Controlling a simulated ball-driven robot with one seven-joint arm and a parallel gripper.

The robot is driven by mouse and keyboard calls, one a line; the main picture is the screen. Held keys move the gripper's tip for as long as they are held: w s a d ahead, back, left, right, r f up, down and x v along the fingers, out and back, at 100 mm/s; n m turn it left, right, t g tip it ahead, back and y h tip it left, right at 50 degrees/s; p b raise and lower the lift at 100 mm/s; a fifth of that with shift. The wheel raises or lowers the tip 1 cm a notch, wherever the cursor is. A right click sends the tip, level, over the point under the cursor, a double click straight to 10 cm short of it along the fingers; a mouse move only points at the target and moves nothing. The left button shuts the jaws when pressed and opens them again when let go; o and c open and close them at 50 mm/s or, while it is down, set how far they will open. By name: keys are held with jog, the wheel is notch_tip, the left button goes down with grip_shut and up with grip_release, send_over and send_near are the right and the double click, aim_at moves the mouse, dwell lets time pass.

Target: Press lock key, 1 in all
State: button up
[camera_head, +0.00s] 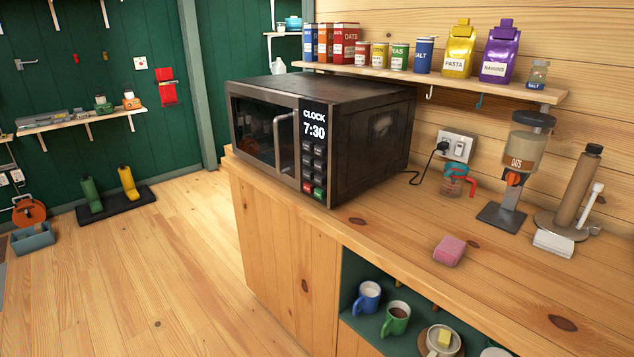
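A dark microwave (365,140) stands on the wooden counter, its front turned to the left. Its display (314,124) reads CLOCK 7:30. Below the display is a keypad (312,160) with several dark keys and, at the bottom, a red key (307,188) and a green key (319,193). The key labels are too small to read, so I cannot tell which one is the lock key. The microwave door (262,130) is shut, with a vertical handle (279,145) just left of the keypad. My gripper is not in view.
The wooden counter (400,215) holds a pink sponge (449,250), a dispenser (512,170) and a roll on a stand (577,187). A shelf (440,78) with tins and bags hangs above.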

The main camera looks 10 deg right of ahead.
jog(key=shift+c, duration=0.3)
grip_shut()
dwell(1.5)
